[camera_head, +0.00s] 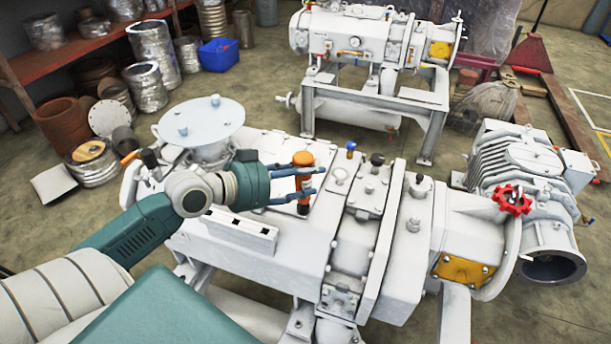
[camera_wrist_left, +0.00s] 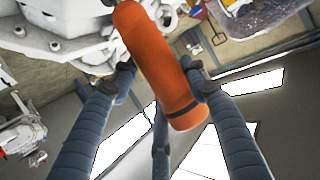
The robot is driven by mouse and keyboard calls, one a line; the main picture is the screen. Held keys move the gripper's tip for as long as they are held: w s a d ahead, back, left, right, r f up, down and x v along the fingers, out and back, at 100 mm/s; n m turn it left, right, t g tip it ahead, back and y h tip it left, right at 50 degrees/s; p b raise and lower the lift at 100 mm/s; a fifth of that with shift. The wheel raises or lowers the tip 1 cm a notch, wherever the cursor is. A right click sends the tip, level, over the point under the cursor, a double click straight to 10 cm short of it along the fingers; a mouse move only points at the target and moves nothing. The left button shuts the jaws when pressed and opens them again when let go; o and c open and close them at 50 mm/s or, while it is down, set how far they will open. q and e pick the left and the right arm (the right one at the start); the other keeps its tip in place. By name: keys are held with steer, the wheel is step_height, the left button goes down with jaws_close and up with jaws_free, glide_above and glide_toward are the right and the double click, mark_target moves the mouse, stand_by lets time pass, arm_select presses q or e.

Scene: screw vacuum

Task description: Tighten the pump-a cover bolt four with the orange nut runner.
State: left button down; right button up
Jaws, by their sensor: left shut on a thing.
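My left gripper (camera_head: 308,183) is shut on the orange nut runner (camera_head: 303,159). The nut runner stands roughly upright between the fingers, its lower end over the flat top of the near white pump (camera_head: 290,265). I cannot tell whether that end touches the surface or a bolt. In the left wrist view the orange barrel of the nut runner (camera_wrist_left: 158,62) lies between the dark fingers. No label shows which pump is pump-a, and bolt four cannot be made out. My right gripper is not in view.
A white slotted block (camera_head: 240,233) sits on the pump top just below my left wrist. A round flanged plate (camera_head: 202,119) stands behind the wrist. A red handwheel (camera_head: 512,200) is at the right. Another white pump on a frame (camera_head: 370,45) stands behind.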

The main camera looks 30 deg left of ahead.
mark_target(298, 161)
arm_select(q)
steer(key=shift+s+f, duration=0.1)
steer(key=shift+f, duration=0.2)
stand_by(0.9)
steer(key=shift+r+p, duration=2.6)
steer(key=shift+r, duration=0.05)
